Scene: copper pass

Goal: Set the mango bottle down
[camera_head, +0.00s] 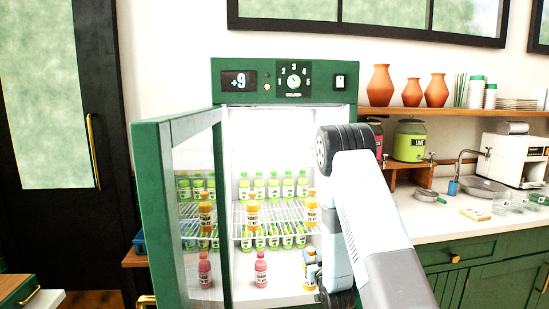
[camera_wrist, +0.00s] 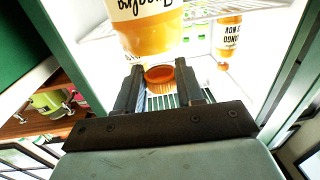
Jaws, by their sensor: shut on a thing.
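A mango bottle with orange juice, a white label and an orange cap is held between the fingers of my gripper (camera_wrist: 159,78). Its body (camera_wrist: 148,38) fills the top of the wrist view, upside down in the picture. In the head view the held bottle (camera_head: 310,279) is at the lower right of the open fridge, partly hidden by my arm. I cannot tell whether its base touches the shelf. Another mango bottle (camera_head: 253,212) stands on the middle shelf, and one more (camera_head: 311,207) is to its right, beside my arm.
The green fridge door (camera_head: 163,215) stands open on the left, its glass reflecting bottles. A pink bottle (camera_head: 261,270) stands at the lower level, left of the held bottle, with bare space between. Several green-capped bottles (camera_head: 273,188) fill the shelves behind. A counter (camera_head: 470,216) is on the right.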

